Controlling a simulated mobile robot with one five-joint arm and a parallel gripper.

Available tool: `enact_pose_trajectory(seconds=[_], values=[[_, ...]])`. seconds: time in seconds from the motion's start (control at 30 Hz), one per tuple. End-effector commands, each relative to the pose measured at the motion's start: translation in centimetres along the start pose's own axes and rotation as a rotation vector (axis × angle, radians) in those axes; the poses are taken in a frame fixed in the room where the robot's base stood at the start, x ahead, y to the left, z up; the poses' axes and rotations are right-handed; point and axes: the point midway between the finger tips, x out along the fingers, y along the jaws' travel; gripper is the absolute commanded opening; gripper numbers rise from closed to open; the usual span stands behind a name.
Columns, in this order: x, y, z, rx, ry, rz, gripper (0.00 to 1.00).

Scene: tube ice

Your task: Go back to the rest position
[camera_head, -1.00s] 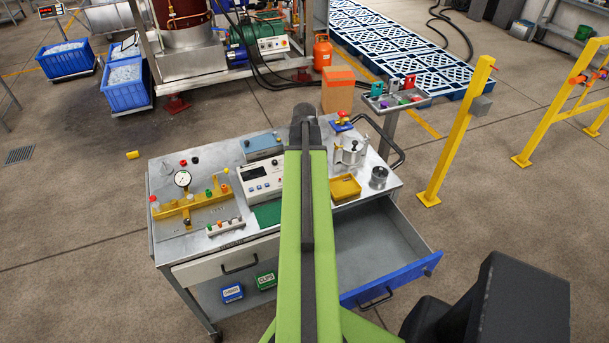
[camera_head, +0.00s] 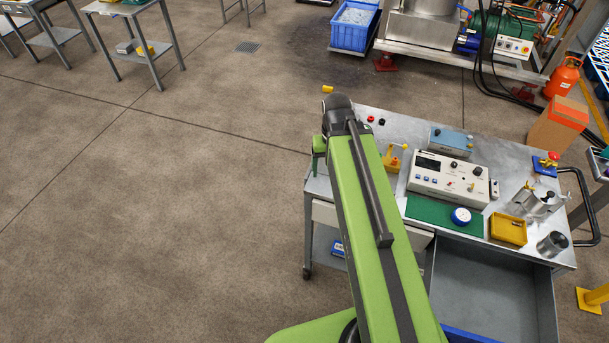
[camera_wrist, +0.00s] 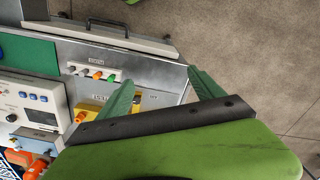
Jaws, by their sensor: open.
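My gripper (camera_wrist: 163,90) shows in the wrist view with its two green fingers apart and nothing between them. It is over the edge of the steel cart (camera_wrist: 153,75), with the floor beyond on the right. In the head view my arm reaches over the left side of the cart (camera_head: 400,122) and hides part of its top. A yellow fitting (camera_head: 393,160) shows just right of the arm; it also shows in the wrist view (camera_wrist: 88,112), partly behind a finger.
A white instrument (camera_head: 450,178), green mat (camera_head: 425,209) with a blue-rimmed dial (camera_head: 461,216), yellow tray (camera_head: 508,230) and steel cup (camera_head: 552,244) stand on the cart. Its drawer (camera_head: 485,290) is open at the front. The floor (camera_head: 150,220) on the left is clear.

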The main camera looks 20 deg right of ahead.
Motion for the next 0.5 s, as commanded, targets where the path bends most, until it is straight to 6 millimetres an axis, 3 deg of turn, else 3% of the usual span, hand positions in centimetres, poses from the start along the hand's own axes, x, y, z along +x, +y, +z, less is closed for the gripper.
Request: enact_pose_trajectory(seconds=[0.03, 0.1, 0.2, 0.5], values=[[0.0, -3.4, 0.7, -0.065, 0.0, 0.001, 0.77], [0.0, -6.6, 1.3, -0.129, 0.0, 0.001, 0.77], [0.0, -9.2, 2.0, -0.178, 0.0, 0.001, 0.77], [0.1, -9.8, 2.0, -0.188, 0.0, 0.0, 0.77]])
